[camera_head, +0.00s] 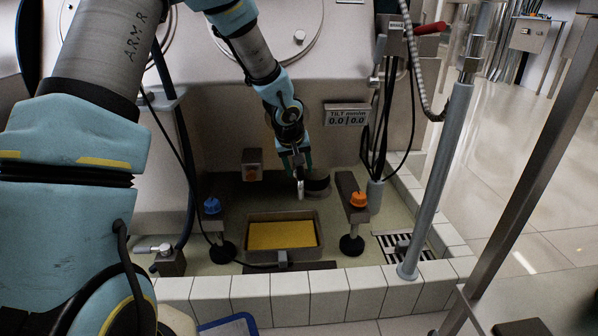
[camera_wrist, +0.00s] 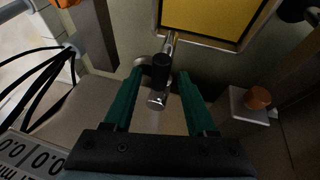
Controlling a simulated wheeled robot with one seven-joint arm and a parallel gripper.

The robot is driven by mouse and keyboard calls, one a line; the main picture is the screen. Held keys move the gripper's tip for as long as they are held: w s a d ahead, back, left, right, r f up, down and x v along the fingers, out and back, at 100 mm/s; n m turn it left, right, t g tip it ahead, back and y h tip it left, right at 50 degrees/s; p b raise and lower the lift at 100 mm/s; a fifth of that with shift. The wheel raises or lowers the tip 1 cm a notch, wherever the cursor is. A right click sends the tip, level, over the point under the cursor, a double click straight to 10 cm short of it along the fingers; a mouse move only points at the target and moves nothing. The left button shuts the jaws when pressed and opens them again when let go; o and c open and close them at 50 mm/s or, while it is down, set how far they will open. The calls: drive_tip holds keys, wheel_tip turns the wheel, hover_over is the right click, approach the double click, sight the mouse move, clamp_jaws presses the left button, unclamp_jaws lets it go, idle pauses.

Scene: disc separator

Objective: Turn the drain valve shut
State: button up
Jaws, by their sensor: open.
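The drain valve (camera_wrist: 158,72) appears to be the small fitting with a black body and chrome ends in the wrist view. It also shows below my gripper in the head view (camera_head: 300,188). My gripper (camera_wrist: 160,76) is open, its two green fingers on either side of the fitting with visible gaps. In the head view my gripper (camera_head: 295,160) points down behind the tray. I cannot tell the valve's handle position, and contact with the fingers is not clear.
A tray (camera_head: 247,233) with a yellow bottom stands in front. A blue knob (camera_head: 211,205) and an orange knob (camera_head: 358,199) flank it. A brown-topped block (camera_head: 252,165) is left of my gripper. Black cables (camera_head: 377,130) hang at the right, and a tiled curb (camera_head: 290,296) edges the basin.

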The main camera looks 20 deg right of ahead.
drive_tip(key=shift+c, duration=0.3)
clamp_jaws()
idle(1.1)
